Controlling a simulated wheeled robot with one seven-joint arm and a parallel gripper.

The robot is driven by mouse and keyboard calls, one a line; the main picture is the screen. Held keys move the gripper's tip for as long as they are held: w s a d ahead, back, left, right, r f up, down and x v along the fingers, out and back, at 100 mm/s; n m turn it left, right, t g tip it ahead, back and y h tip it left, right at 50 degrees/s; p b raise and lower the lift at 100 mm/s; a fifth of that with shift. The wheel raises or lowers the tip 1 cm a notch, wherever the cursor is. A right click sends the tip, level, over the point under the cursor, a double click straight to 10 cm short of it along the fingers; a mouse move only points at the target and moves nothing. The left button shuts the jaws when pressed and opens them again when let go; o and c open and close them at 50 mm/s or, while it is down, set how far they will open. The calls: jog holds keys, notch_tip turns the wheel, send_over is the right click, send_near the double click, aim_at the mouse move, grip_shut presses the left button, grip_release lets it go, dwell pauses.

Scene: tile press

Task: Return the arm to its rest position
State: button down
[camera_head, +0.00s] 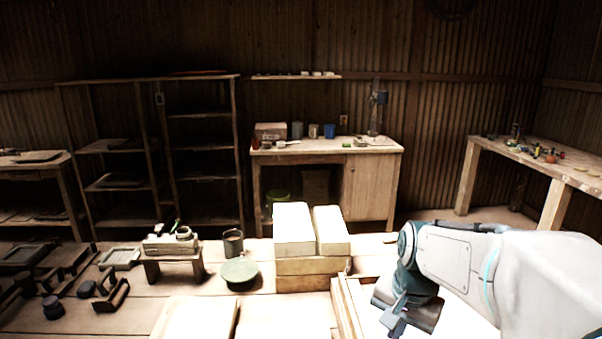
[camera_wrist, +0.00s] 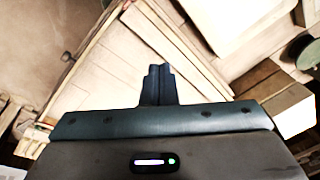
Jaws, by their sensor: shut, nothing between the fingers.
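My gripper (camera_head: 398,311) is at the lower right in the head view, at the end of my white arm, pointing down and to the left. In the wrist view its dark fingers (camera_wrist: 157,84) are together with nothing between them. It is above a pale surface with a wooden edge (camera_head: 346,308), which also shows in the wrist view (camera_wrist: 100,75). I cannot tell how far above it the fingers are.
Pale blocks on a wooden crate (camera_head: 308,273) stand just left of my arm. A small bench (camera_head: 173,261), a bucket (camera_head: 233,243) and a round-topped stool (camera_head: 240,271) are further left. A workbench (camera_head: 372,182) is behind, and a table (camera_head: 550,170) at right.

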jog(key=s+a+n+t, duration=0.1)
jog(key=s+a+n, duration=0.1)
jog(key=s+n, duration=0.5)
jog(key=shift+s+a+f, duration=0.3)
jog(key=shift+s+f, duration=0.1)
jog(key=shift+s, duration=1.75)
